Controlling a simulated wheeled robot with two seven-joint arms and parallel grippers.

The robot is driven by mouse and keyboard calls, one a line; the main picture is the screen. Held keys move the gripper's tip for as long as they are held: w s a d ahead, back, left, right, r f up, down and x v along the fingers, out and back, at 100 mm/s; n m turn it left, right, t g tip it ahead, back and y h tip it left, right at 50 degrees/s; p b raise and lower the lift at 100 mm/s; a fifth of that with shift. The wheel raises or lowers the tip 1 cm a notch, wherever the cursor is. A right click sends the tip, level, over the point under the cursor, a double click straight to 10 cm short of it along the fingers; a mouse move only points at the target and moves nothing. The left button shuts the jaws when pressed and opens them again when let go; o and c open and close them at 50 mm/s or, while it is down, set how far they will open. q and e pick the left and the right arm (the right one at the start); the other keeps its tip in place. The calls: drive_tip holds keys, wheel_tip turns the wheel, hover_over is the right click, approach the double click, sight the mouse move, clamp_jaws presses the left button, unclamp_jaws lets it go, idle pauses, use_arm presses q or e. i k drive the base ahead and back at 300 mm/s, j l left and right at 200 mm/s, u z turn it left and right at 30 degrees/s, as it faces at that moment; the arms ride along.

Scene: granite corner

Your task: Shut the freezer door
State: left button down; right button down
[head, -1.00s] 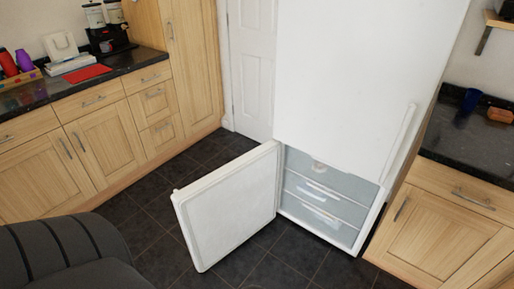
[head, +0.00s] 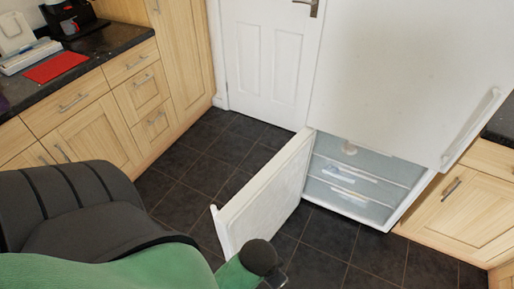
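The white fridge-freezer (head: 405,75) stands at the right of the head view. Its lower freezer door (head: 265,195) is swung wide open to the left, its inner face toward the cabinet. The open freezer compartment (head: 350,178) shows pale drawers. A vertical handle edge shows at the door's free end (head: 222,232). My green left arm reaches in from the lower left, its dark joint close in front of the door's lower free end; I cannot tell if it touches. No gripper fingers show, and my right arm is out of view.
Wooden cabinets (head: 90,130) with a dark worktop line the left, holding a red mat (head: 56,67) and a coffee machine (head: 72,18). A white room door (head: 262,60) is behind. Another wooden cabinet (head: 455,205) stands right of the fridge. Dark floor tiles (head: 330,245) are clear before the freezer.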

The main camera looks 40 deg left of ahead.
sight(264, 204)
drive_tip(key=j+z, duration=0.1)
drive_tip(key=j, duration=0.35)
drive_tip(key=k+j+z, duration=0.1)
drive_tip(key=j, duration=0.4)
drive_tip(key=k+j+z, duration=0.1)
drive_tip(key=j, duration=0.35)
drive_tip(key=k+j, duration=0.1)
drive_tip(key=j, duration=0.35)
drive_tip(key=j+z, duration=0.15)
drive_tip(key=j, duration=0.3)
drive_tip(key=k+j+z, duration=0.1)
drive_tip(key=j, duration=0.35)
drive_tip(key=k, duration=0.1)
